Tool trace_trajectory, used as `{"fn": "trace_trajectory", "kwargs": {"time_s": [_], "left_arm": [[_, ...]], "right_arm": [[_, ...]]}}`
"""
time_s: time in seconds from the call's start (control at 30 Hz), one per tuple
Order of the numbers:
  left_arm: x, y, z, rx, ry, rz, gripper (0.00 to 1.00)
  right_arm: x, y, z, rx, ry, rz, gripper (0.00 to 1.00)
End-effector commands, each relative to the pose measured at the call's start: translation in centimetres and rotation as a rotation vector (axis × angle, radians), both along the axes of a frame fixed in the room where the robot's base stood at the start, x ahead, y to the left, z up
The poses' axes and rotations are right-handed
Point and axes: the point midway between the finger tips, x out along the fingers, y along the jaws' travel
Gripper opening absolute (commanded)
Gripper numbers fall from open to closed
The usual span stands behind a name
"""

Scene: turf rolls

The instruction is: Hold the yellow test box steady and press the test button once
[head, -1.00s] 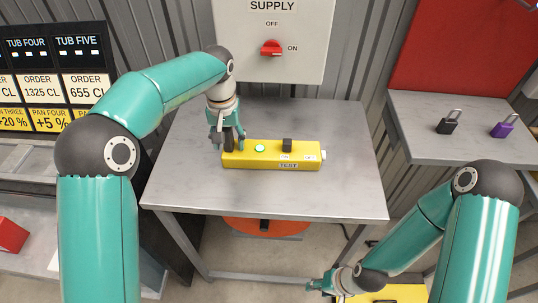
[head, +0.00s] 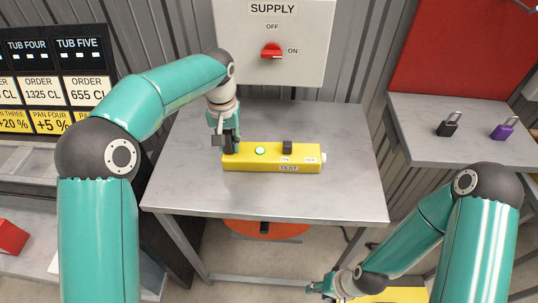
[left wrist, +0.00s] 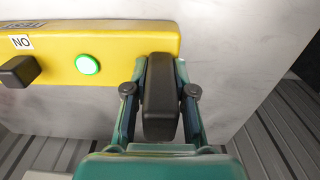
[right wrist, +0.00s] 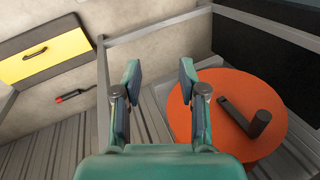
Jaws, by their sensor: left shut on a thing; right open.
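The yellow test box (head: 270,165) lies on the grey table, with a TEST label on its front. A green lamp or button (head: 260,151) glows on its top, also in the left wrist view (left wrist: 87,64). A black block (head: 287,147) stands beside it, and a white knob (head: 323,158) sticks out of its right end. My left gripper (left wrist: 160,92) is shut on a dark grip (left wrist: 160,98) at the box's left end. My right gripper (right wrist: 165,85) is open and empty, low in front of the table; it shows at the bottom of the head view (head: 322,287).
A supply panel (head: 300,65) with a red switch stands behind the table (head: 200,190). A side table at right holds a black padlock (head: 447,129) and a purple padlock (head: 503,131). An orange disc (right wrist: 220,110) is below. The table right of the box is clear.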

Motion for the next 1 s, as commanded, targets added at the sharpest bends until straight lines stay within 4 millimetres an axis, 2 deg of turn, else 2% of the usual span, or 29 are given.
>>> {"fn": "trace_trajectory", "kwargs": {"time_s": [0.1, 0.3, 0.37, 1.0], "left_arm": [[0.05, -0.04, 0.12, -0.001, -0.003, 0.000, 0.00], [0.01, -0.03, 0.00, 0.000, 0.000, -0.001, 0.00], [0.01, -0.04, 0.00, 0.000, 0.000, -0.001, 0.00], [0.02, -0.08, 0.00, 0.000, 0.000, -0.001, 0.00]], "right_arm": [[0.00, 0.01, 0.01, 0.000, 0.000, 0.000, 0.42], [0.00, 0.00, 0.00, 0.000, 0.000, 0.000, 0.08], [0.00, 0.00, 0.00, 0.000, 0.000, 0.000, 0.00], [0.00, 0.00, 0.00, 0.000, 0.000, 0.000, 0.00]]}}
